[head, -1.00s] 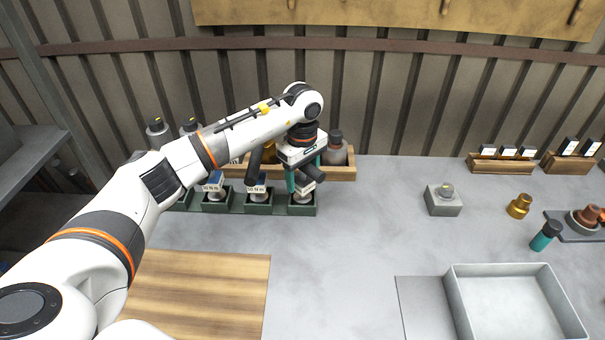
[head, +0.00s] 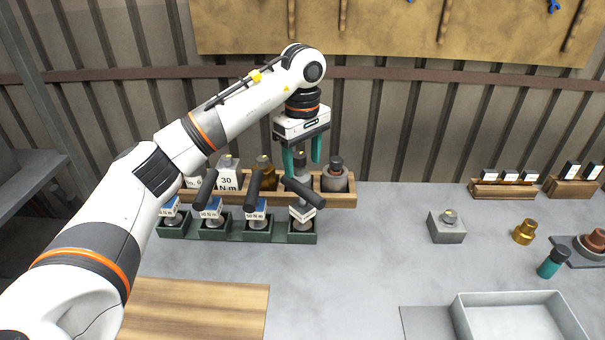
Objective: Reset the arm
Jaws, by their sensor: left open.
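My left arm (head: 165,175) reaches in from the left across the table. Its left gripper (head: 301,165) points down with two teal fingers apart, empty, above the back wooden rack. Below and in front of it, a black-handled tool (head: 303,195) stands in the right-most green holder (head: 303,238). Several like tools with black handles and white-and-blue labels stand in the green holders to its left. The gripper is apart from the tool's handle. My right gripper is not in view.
A wooden rack (head: 345,200) holds several bottle-like parts behind the holders. A wooden board (head: 200,305) lies front left. A grey block (head: 446,227), a brass part (head: 524,231), a teal part (head: 552,263) and a grey tray (head: 520,297) are at right. The middle table is clear.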

